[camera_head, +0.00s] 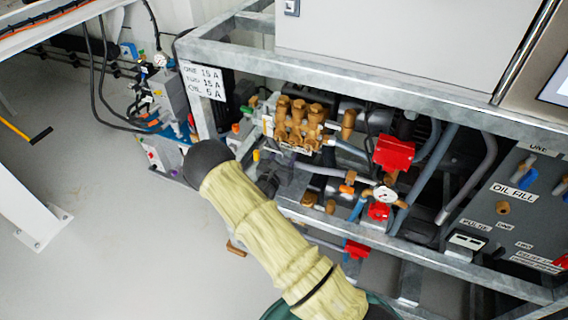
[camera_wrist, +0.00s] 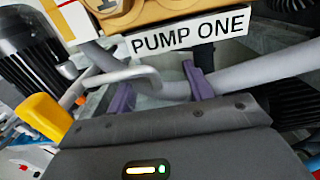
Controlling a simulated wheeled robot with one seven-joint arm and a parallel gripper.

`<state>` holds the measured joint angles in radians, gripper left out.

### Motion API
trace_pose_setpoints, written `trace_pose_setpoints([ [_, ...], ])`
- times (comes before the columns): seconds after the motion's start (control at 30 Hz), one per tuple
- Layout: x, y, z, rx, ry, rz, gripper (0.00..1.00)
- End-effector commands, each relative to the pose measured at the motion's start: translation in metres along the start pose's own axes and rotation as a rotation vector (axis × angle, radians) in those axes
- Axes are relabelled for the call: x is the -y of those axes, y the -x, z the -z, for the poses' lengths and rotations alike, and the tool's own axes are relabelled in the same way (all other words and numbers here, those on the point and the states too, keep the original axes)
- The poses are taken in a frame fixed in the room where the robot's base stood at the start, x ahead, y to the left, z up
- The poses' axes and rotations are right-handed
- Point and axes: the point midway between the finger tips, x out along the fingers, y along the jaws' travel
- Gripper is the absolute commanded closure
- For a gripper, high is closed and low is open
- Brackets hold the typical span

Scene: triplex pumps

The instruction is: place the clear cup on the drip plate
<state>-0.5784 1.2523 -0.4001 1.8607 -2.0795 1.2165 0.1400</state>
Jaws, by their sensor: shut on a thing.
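In the wrist view my gripper (camera_wrist: 158,88) shows as two purple fingers below the PUMP ONE label. They are shut on a see-through, greyish thing between them, which looks like the clear cup (camera_wrist: 158,98); its outline is hard to make out. A grey bent pipe crosses just in front of the fingers. I cannot pick out the drip plate in either view. In the head view my sleeved arm reaches up to the left, and my gripper and the cup are hidden there.
The PUMP ONE label (camera_wrist: 190,33) sits below a brass pump body (camera_wrist: 120,10). A yellow part (camera_wrist: 43,117) is close on the left. In the head view, brass pump heads (camera_head: 300,122), red valve handles (camera_head: 393,152) and hoses crowd the galvanised frame (camera_head: 350,78). Open floor (camera_head: 80,150) lies left.

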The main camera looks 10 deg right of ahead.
Motion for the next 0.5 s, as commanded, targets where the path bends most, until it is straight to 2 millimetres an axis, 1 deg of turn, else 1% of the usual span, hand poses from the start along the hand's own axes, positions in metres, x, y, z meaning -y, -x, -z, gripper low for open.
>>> trace_pose_setpoints([
  [0.03, 0.000, 0.002, 0.017, -0.006, 0.004, -0.002, 0.70],
  [0.13, 0.000, 0.002, 0.027, -0.004, 0.003, -0.002, 0.70],
  [0.5, -0.001, 0.002, 0.030, -0.003, 0.002, -0.002, 0.70],
])
